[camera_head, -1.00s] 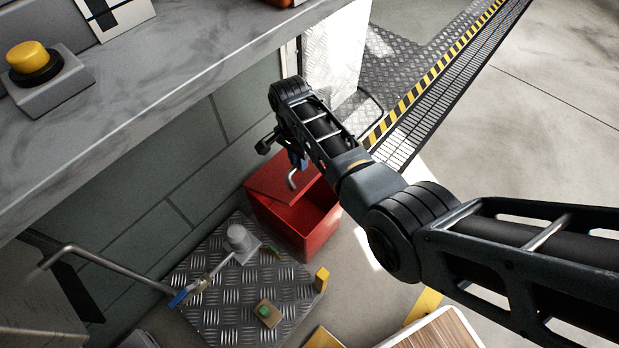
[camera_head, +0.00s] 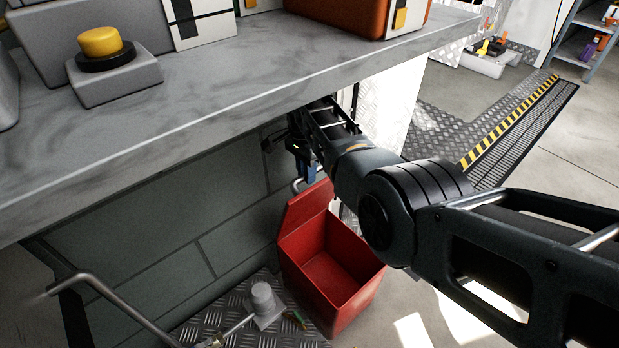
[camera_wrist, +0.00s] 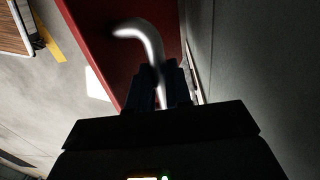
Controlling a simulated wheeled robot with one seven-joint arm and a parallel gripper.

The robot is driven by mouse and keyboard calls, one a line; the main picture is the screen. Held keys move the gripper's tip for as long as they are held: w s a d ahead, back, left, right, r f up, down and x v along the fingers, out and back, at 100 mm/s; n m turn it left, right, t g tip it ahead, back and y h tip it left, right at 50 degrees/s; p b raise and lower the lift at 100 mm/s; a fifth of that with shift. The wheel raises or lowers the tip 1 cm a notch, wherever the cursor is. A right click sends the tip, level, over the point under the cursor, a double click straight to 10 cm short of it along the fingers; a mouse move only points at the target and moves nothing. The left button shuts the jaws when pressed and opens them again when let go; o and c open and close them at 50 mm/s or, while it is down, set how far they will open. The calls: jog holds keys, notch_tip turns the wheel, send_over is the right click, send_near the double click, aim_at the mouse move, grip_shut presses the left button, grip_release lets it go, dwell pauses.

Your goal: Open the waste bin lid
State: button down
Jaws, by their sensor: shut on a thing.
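The red waste bin (camera_head: 330,290) stands on the floor beside the grey panelled wall, below the counter. Its red lid (camera_head: 308,212) is raised at the wall side, and the inside of the bin shows. My gripper (camera_head: 300,180) is at the top of the lid, under the counter edge. In the wrist view my gripper (camera_wrist: 165,88) is shut on a bent metal handle (camera_wrist: 150,42), with the red lid (camera_wrist: 105,35) right behind it. The fingertips are partly hidden by my arm in the head view.
The grey counter (camera_head: 200,120) overhangs the wall close above my arm. A yellow button box (camera_head: 105,65) stands on it. A checker plate (camera_head: 235,325) with a metal post (camera_head: 264,298) lies left of the bin. Open floor (camera_head: 430,320) is to the right.

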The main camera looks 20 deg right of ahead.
jog(key=shift+s+a+f, duration=0.15)
jog(key=shift+s+f, duration=0.1)
jog(key=shift+f, duration=0.2)
jog(key=c, duration=1.3)
grip_release()
jog(key=shift+o, duration=1.2)
jog(key=shift+w+r, duration=0.15)
jog(key=shift+w+r+p, duration=0.15)
jog(key=shift+r+p, duration=0.55)
jog(key=shift+r, duration=1.3)
jog(key=shift+w+r+p, duration=0.1)
jog(key=shift+r+p, duration=0.6)
jog(key=shift+r, duration=1.25)
